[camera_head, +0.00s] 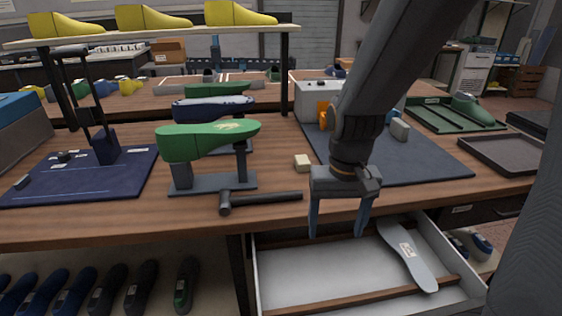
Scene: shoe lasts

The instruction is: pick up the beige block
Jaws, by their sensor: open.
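The beige block (302,163) is a small box lying on the brown wooden bench, just left of the dark mat. My gripper (340,233) hangs pointing down in front of the bench's front edge, above the open drawer. Its two fingers are apart with nothing between them. The block is behind my gripper and up to its left in the picture, clear of the fingers.
A hammer (262,199) lies in front of the block. A green shoe last (208,140) stands on a stand to the left. A dark mat (430,165) lies to the right. The open drawer (310,278) holds a grey insole (407,255).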

